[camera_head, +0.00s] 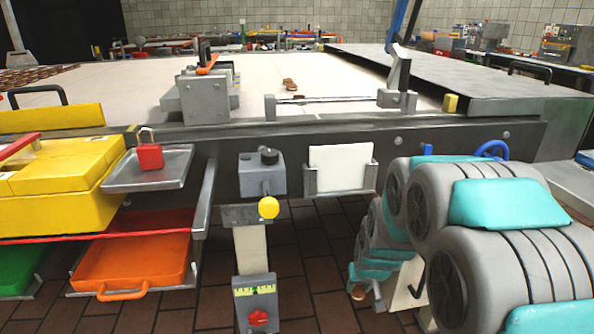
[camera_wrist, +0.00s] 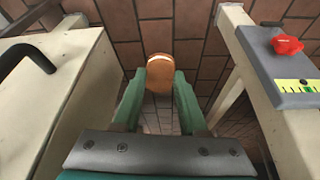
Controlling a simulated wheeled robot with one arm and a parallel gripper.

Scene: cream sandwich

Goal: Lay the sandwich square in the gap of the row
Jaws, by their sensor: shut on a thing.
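My gripper (camera_wrist: 160,76) shows in the wrist view with two green fingers shut on a brown sandwich square (camera_wrist: 158,66). Small brown pieces (camera_head: 290,83) lie on the pale belt surface (camera_head: 340,72) in the middle distance. They are too small to tell the row or its gap.
A metal rail (camera_head: 330,124) edges the near side of the belt. Yellow boxes (camera_head: 65,165), an orange tray (camera_head: 135,262) and a grey tray (camera_head: 170,165) stand at the left. A post with a red knob (camera_head: 257,318) stands in front; the knob also shows in the wrist view (camera_wrist: 287,44).

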